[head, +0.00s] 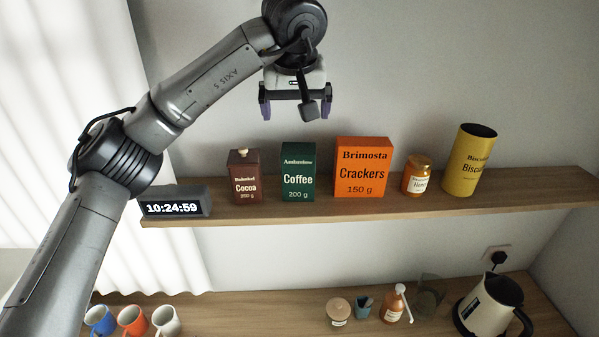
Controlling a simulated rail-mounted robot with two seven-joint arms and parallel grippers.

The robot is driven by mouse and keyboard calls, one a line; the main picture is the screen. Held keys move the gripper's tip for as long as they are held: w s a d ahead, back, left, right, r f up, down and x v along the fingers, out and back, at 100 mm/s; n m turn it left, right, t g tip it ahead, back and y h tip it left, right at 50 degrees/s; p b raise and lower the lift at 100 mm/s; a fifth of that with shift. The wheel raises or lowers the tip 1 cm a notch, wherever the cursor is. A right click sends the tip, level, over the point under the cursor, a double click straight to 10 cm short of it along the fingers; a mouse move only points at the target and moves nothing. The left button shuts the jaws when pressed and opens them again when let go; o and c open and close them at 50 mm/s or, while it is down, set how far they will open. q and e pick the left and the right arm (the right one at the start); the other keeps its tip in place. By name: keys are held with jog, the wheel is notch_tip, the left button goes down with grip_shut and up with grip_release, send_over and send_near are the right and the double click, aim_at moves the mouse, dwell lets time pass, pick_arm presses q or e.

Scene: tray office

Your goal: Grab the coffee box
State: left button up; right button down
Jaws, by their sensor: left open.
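The coffee box (298,172) is dark green and stands upright on the wooden shelf (380,206), between the brown cocoa box and the orange crackers box. My left gripper (295,113) is open and empty. In the picture it is directly above the coffee box, pointing down and apart from it, with its two fingers spread to either side. My right gripper does not show.
On the shelf, the cocoa box (245,177) and a clock (175,203) stand left; the crackers box (362,168), honey jar (417,176) and yellow biscuit tin (469,160) stand right. Narrow gaps flank the coffee box. Below, a counter (265,312) holds mugs (133,320) and a kettle (490,305).

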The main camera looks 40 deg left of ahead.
aim_at(299, 148)
pick_arm(q)
jog(key=shift+m, duration=0.4)
jog(key=p+x, duration=0.1)
jog(key=x, duration=0.7)
jog(key=shift+w+f, duration=0.15)
jog(key=shift+f, duration=0.1)
jog(key=shift+w+a+f+p, duration=0.1)
jog(key=shift+w+f+p, duration=0.1)
jog(key=shift+f+p, duration=0.3)
jog(key=p+x, duration=0.1)
jog(key=x, duration=0.2)
jog(key=shift+f, duration=0.1)
jog(key=shift+w+f, duration=0.1)
jog(key=shift+f, duration=0.45)
jog(key=shift+c, duration=0.2)
jog(key=shift+r, duration=0.1)
jog(key=c, duration=0.9)
